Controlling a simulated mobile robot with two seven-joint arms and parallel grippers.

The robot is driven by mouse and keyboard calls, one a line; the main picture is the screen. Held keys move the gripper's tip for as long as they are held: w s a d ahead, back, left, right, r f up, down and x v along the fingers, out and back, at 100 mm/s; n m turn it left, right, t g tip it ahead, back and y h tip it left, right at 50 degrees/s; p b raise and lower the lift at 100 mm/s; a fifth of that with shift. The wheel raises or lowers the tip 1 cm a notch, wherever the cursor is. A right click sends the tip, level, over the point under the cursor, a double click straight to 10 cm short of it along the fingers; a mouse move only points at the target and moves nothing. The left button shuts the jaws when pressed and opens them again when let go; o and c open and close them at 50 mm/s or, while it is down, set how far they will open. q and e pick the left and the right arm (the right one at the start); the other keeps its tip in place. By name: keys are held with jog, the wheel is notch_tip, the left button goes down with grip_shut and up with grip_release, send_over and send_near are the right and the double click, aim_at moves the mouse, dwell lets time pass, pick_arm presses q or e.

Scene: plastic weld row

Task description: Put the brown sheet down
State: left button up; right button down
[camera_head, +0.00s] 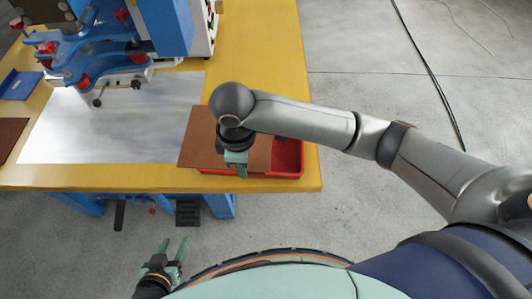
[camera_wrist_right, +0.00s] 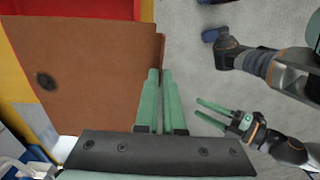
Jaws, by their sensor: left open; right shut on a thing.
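The brown sheet (camera_head: 197,137) is at the front right of the table, over a red tray (camera_head: 289,158). My right gripper (camera_head: 236,168) points down at the sheet's front edge and is shut on it. In the right wrist view, the sheet (camera_wrist_right: 85,65) shows a dark round mark, and my right gripper's fingers (camera_wrist_right: 160,88) are close together at its edge. Whether the sheet touches the tray is unclear. My left gripper (camera_head: 174,247) is open and empty in front of the table, below its edge; it also shows in the right wrist view (camera_wrist_right: 215,112).
A shiny metal plate (camera_head: 110,125) covers much of the yellow table (camera_head: 260,50). A blue machine (camera_head: 165,25) stands at the back. Another brown piece (camera_head: 10,135) lies at the left edge, and a blue tray (camera_head: 20,84) lies behind it.

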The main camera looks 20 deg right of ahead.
aim_at(257, 160)
jog(key=w+d, duration=0.1)
jog(key=d+f, duration=0.1)
jog(key=w+d+f, duration=0.1)
jog(key=d, duration=0.1)
jog(key=shift+w, duration=0.35)
jog(key=w+d+f, duration=0.1)
jog(key=d+f, duration=0.1)
jog(key=f, duration=0.1)
jog(key=w+d+f, duration=0.1)
jog(key=f, duration=0.1)
jog(key=shift+w+f+b, duration=0.1)
jog(key=shift+w+b, duration=0.2)
jog(key=shift+b, duration=0.05)
jog(key=shift+w+d+f, duration=0.1)
jog(key=shift+d+f, duration=0.1)
jog(key=shift+f, duration=0.75)
jog(key=shift+w+d+f, duration=0.1)
jog(key=shift+d+f, duration=0.05)
jog(key=shift+f, duration=0.9)
jog(key=c, duration=1.4)
grip_release()
jog(key=shift+c, duration=0.2)
jog(key=o, duration=0.4)
notch_tip(257, 160, up, 12)
jog(key=shift+s+r+p, duration=0.1)
jog(key=shift+p, duration=0.35)
